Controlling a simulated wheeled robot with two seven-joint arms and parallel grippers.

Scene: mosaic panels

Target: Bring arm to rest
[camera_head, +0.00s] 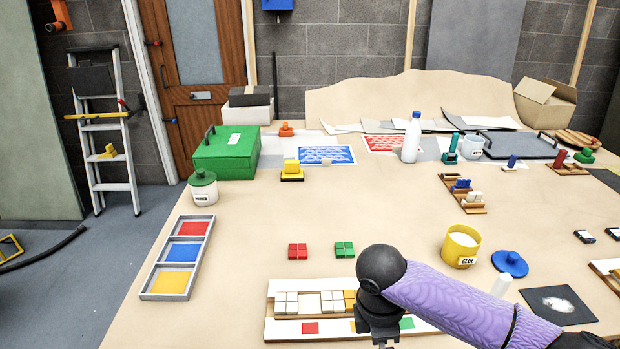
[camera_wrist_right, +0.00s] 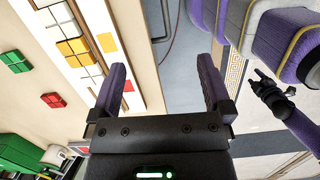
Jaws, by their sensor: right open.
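My right gripper (camera_head: 380,335) hangs at the front of the table, over the near side of the mosaic panel, partly cut off by the picture's lower edge. In the right wrist view my right gripper (camera_wrist_right: 163,85) is open, with nothing between its fingers, which point past the table edge toward the floor. A dark gripper-like part (camera_wrist_right: 272,95) on a purple arm, seemingly my left, shows small at the right of that view; its jaws are unclear. The mosaic panel (camera_head: 275,330) holds white and yellow tiles and shows again in the wrist view (camera_wrist_right: 122,60).
Red tiles (camera_head: 297,251) and green tiles (camera_head: 344,249) lie behind the panel. A yellow glue pot (camera_head: 458,249), blue lid (camera_head: 510,263) and dark square mat (camera_head: 560,305) stand near my right forearm. A three-colour tray (camera_head: 150,285) lies left. The table's middle is mostly clear.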

